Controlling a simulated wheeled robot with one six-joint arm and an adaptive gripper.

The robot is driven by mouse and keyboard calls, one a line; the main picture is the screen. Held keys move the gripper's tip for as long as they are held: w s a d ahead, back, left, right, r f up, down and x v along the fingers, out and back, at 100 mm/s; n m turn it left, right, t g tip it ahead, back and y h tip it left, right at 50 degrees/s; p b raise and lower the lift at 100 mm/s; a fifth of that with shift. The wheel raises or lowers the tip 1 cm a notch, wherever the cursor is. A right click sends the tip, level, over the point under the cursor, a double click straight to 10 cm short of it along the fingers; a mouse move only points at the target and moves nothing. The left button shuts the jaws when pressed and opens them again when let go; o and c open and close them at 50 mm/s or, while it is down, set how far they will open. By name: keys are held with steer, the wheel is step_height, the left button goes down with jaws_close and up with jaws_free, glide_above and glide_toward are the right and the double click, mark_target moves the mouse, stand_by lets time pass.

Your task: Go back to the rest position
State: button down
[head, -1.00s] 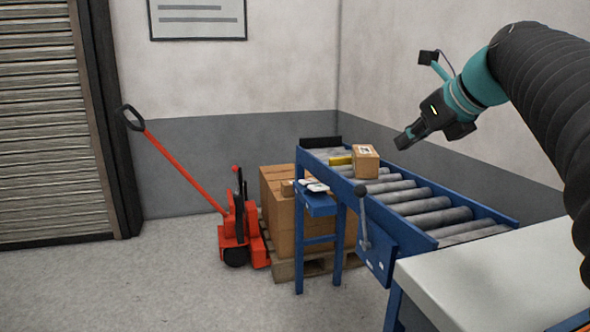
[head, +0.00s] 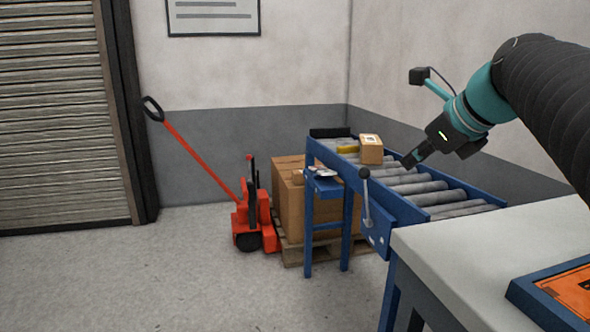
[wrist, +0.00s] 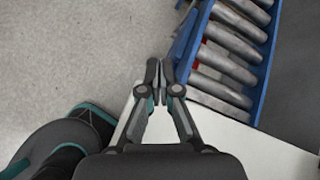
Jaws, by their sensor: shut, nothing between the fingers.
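My gripper (head: 412,160) is raised in the air at the right of the head view, in front of the roller conveyor (head: 425,188), with its fingers pointing down and to the left. In the wrist view my gripper (wrist: 160,75) is shut and empty, its fingertips together. It hangs above the edge of the white table (wrist: 232,140), beside the conveyor's blue rail (wrist: 262,85). My arm reaches in from the right.
A cardboard box (head: 371,150) and a yellow item (head: 347,149) sit on the conveyor. The white tabletop (head: 450,250) holds a blue-rimmed orange panel (head: 570,290). A red pallet jack (head: 247,220) stands by larger boxes (head: 290,200) on a pallet. The floor at left is clear.

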steer(key=s+a+f+n+g+h, duration=0.1)
steer(key=s+a+f+n, duration=0.1)
steer(key=s+f+n, duration=0.8)
steer(key=s+a+f+n+g+h, duration=0.1)
steer(key=s+a+f+n+h, duration=0.1)
steer(key=s+f+n, duration=0.8)
step_height(320, 180, down, 6)
steer(key=a+n, duration=0.1)
steer(key=n, duration=0.6)
steer(key=shift+s+f+g+h, duration=0.25)
steer(key=shift+s+g+h, duration=0.05)
steer(key=shift+s, duration=0.1)
stand_by(0.9)
